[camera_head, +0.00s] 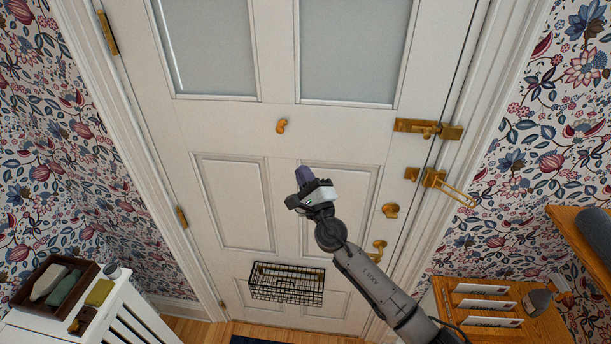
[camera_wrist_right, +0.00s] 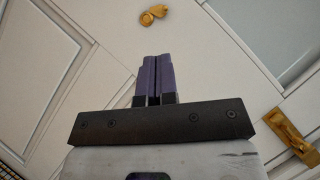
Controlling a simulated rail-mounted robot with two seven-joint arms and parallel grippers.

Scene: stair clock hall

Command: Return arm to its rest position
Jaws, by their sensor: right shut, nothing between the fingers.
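My right gripper (camera_head: 304,176) is raised in front of the white panelled door (camera_head: 229,200), its arm coming in from the lower right. Its purple fingers are shut against each other with nothing between them, as the right wrist view (camera_wrist_right: 156,78) also shows. The knob also shows in the right wrist view (camera_wrist_right: 153,15), beyond the fingertips. My left gripper is not in view.
A black wire basket (camera_head: 287,284) hangs low. A wooden letter rack (camera_head: 487,309) stands lower right; a white cabinet (camera_head: 125,318) with a tray (camera_head: 24,296) stands lower left.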

